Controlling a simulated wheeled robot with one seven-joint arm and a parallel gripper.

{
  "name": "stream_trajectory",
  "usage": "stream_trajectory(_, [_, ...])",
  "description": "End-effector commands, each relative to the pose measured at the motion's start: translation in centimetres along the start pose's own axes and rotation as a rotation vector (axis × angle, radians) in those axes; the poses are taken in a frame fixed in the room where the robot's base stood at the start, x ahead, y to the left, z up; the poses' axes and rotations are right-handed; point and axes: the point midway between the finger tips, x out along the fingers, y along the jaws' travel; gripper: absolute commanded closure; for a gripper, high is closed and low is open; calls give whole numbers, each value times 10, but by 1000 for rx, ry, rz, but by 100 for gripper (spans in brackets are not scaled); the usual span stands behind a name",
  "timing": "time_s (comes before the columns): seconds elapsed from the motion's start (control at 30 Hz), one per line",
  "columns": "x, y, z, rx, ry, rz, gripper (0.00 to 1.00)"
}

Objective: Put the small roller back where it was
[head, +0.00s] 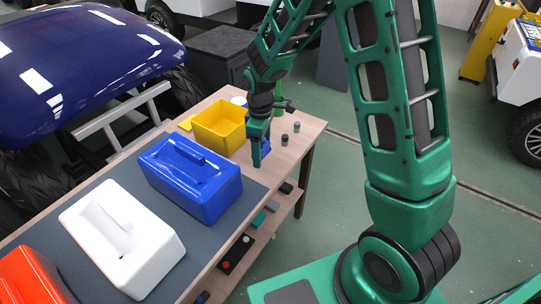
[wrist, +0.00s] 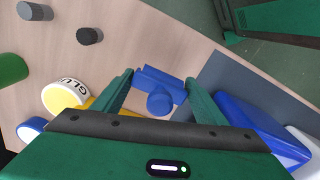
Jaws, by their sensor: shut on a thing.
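My gripper (head: 258,160) is low over the wooden tabletop, to the right of the yellow bin. In the wrist view its two green fingers (wrist: 160,80) are shut on a blue piece (wrist: 160,77). This piece has a bar-like part spanning the fingers and a round part nearer the palm; it may be the small roller. In the head view the blue piece (head: 266,146) shows only partly behind the fingers. I cannot tell whether it touches the tabletop. Two small dark grey cylinders (wrist: 89,36) (wrist: 35,11) stand apart on the wood.
A yellow bin (head: 210,139), a blue toolbox (head: 215,196) and a white case (head: 150,258) line the table. The bin and boxes stand close to my gripper's left. A glue container (wrist: 66,97) and a green cylinder (wrist: 12,68) are nearby. Wood around the grey cylinders is clear.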

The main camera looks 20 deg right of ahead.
Motion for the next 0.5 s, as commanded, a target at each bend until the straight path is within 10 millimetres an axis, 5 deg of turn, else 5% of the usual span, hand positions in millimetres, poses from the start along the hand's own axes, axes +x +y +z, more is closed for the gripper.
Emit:
stream_trajectory(0.3, [35, 0, 1, 1, -2, -2, 62])
stream_trajectory(0.5, [36, 0, 1, 1, -1, -1, 62])
